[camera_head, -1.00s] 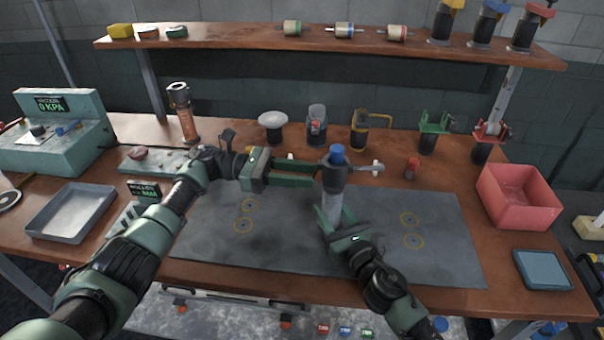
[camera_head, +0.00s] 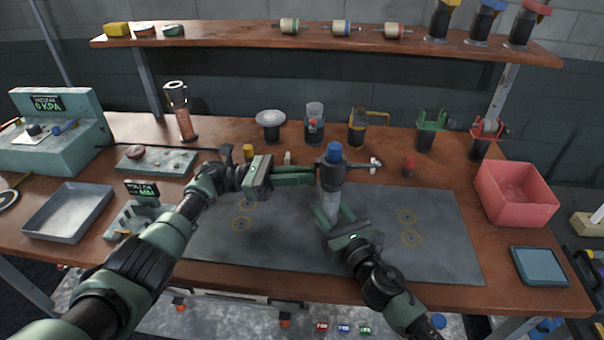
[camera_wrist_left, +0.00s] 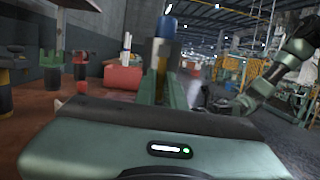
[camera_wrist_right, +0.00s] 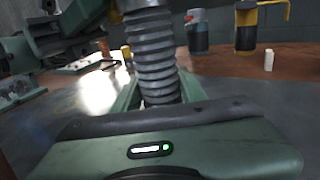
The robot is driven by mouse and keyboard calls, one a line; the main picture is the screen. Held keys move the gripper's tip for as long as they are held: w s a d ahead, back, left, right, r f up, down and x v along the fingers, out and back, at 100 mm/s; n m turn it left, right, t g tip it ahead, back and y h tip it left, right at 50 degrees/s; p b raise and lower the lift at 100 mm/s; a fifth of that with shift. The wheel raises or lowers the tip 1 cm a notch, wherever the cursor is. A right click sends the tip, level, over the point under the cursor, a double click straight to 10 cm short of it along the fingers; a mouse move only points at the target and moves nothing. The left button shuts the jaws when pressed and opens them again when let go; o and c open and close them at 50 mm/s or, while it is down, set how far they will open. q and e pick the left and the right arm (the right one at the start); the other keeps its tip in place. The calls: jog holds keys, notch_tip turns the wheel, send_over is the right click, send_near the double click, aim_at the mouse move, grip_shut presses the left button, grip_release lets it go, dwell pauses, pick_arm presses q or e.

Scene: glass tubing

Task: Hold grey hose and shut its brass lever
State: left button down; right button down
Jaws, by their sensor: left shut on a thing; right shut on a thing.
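A grey ribbed hose (camera_wrist_right: 156,62) stands upright above the dark mat. In the head view its upper end has a dark fitting (camera_head: 329,172) with a blue cap (camera_head: 334,152). A short metal arm (camera_head: 362,164) sticks out to its right. I cannot make out a brass lever. My right gripper (camera_head: 334,214) is shut on the hose's lower part. My left gripper (camera_head: 314,176) comes in from the left and is shut on the top fitting, below the blue cap (camera_wrist_left: 166,27). The exact contact is hidden.
The dark mat (camera_head: 290,245) is largely clear. A pink bin (camera_head: 515,195) and a blue tray (camera_head: 540,266) lie right, a grey tray (camera_head: 68,212) left. Several stands and cylinders line the back, including a yellow-handled one (camera_head: 357,134). A shelf (camera_head: 235,42) crosses above.

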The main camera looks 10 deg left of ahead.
pick_arm(q)
jog(key=c, duration=1.5)
grip_release()
jog(key=shift+r, duration=0.1)
notch_tip(320, 180, up, 10)
jog(key=shift+f, duration=0.1)
pick_arm(e)
jog(key=c, duration=0.7)
grip_release()
